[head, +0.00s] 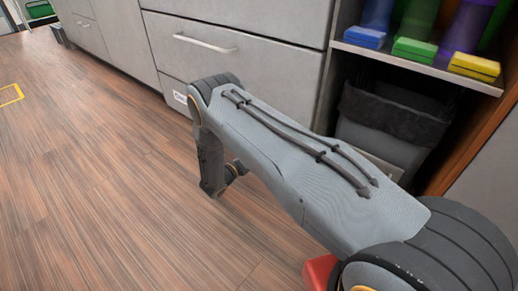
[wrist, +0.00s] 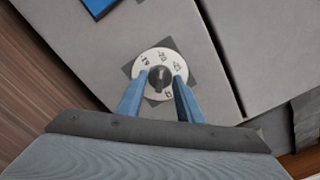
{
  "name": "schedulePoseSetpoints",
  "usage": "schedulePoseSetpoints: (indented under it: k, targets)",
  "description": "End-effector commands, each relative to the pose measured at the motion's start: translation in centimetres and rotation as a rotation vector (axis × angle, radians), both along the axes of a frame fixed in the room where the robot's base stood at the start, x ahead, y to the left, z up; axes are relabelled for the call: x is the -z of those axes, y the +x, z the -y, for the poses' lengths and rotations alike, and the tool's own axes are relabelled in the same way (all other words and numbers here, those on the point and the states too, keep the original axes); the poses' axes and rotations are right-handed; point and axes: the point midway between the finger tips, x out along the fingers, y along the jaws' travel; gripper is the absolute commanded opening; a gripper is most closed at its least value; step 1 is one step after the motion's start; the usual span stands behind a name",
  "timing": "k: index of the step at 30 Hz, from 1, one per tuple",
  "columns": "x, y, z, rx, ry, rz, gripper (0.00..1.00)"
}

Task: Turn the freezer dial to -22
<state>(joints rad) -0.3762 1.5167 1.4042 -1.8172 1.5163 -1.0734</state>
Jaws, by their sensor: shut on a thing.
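The freezer dial (wrist: 161,62) shows in the wrist view as a white round plate with small dark numbers around a dark grey knob (wrist: 160,78). It sits on a dark square patch on a grey panel. The numbers are too small and tilted to read surely, and I cannot tell which one the knob points at. My gripper (wrist: 161,84) has its two blue fingers on either side of the knob and is shut on it. In the head view the dial and fingertips are hidden by my arm.
A grey cabinet (head: 290,75) with a bar handle (head: 205,43) stands along the back. A black-lined bin (head: 390,125) sits under a shelf with coloured boxes (head: 413,48) at right. A blue patch (wrist: 98,5) is above the dial.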

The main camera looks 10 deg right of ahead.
Motion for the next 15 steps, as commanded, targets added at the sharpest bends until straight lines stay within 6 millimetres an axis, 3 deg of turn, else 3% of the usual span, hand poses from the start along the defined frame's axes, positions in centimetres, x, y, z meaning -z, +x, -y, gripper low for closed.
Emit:
schedulePoseSetpoints:
  k: [15]
  targets:
    - [-0.07,-0.05,0.0,0.001,0.19,0.26,0.1]
